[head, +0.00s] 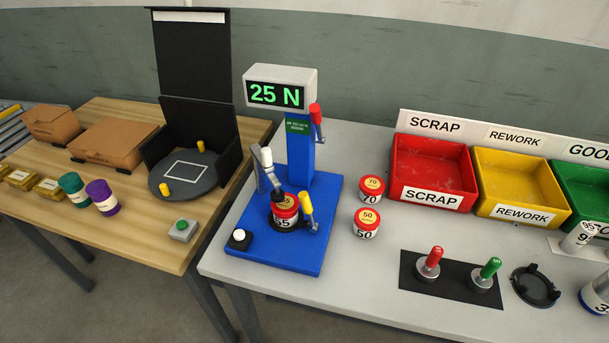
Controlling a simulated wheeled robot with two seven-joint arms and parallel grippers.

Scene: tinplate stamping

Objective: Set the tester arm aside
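The tester is a blue stand with a blue base (270,246) and a display (281,89) reading "25 N" in green. Its grey arm (268,176) with a white cap (266,157) reaches to a dark piece above a red-topped tin (285,212). The tin sits in a dark holder on the base, its label partly hidden. A yellow-handled lever (306,203) stands at the right of the tin, and a red-handled lever (316,115) is on the column. Neither of my grippers is in view.
Tins marked 70 (371,188) and 50 (367,223) stand right of the tester. Red scrap (431,171), yellow rework (519,187) and green (583,197) bins stand at the back right. Red (429,262) and green (487,272) stamps stand in front. A wooden table (140,230) is left.

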